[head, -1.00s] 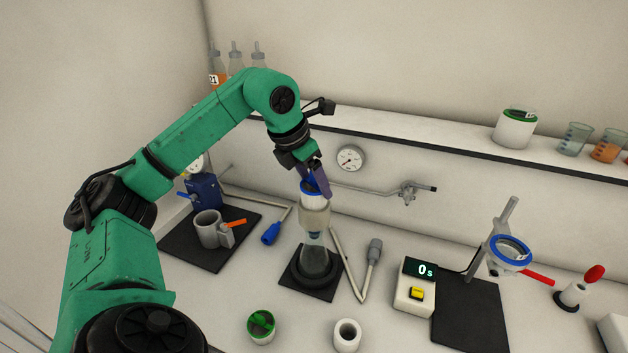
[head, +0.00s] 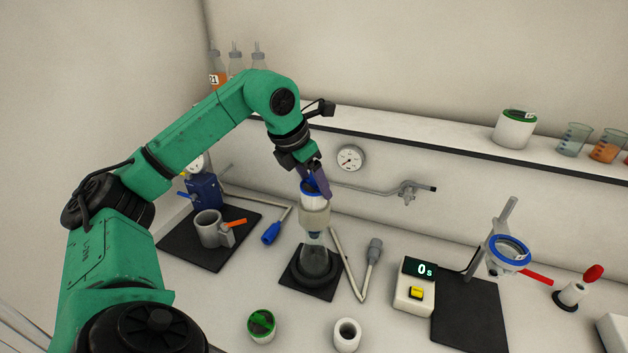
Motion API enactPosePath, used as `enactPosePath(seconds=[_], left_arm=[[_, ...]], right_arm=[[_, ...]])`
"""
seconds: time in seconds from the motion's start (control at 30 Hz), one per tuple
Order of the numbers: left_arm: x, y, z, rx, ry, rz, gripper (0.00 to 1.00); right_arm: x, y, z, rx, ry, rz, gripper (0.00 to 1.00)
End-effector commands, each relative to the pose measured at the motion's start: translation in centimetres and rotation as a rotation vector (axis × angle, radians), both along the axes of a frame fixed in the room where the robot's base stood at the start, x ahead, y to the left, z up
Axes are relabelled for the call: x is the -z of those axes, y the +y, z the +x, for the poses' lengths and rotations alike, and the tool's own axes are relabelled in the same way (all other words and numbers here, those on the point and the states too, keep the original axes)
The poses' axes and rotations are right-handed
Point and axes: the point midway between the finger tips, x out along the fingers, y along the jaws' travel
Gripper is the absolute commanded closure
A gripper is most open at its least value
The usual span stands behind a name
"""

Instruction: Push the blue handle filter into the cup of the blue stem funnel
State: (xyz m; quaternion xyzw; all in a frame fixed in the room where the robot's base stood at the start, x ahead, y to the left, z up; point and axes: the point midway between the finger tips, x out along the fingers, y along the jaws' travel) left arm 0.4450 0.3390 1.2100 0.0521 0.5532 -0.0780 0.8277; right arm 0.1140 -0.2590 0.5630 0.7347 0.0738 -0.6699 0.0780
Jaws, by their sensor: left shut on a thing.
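My left gripper (head: 313,181) is shut on the blue handle filter (head: 312,196), a small white piece with blue at its top. It holds the filter at the mouth of the pale cup of the funnel (head: 315,217). The filter's lower end is hidden, so I cannot tell how deep it sits in the cup. The funnel stands upright in a clear flask (head: 315,261) on a black mat. The colour of its stem is not clear to see. My right gripper is not in view.
A grey cup with an orange handle (head: 209,230) stands on a black mat at left. A green-topped cup (head: 261,325) and a white ring (head: 347,335) are in front. A timer (head: 415,286) and a stand with a blue ring (head: 509,251) are at right.

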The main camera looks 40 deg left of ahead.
Motion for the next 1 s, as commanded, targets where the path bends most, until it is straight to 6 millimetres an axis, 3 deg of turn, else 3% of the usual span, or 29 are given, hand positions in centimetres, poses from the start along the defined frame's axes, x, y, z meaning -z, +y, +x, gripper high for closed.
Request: enactPosePath(seconds=[1.0], left_arm=[[2.4, 0.0, 0.0, 0.0, -0.001, 0.0, 0.8]], right_arm=[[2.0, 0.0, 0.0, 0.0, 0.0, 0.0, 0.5]])
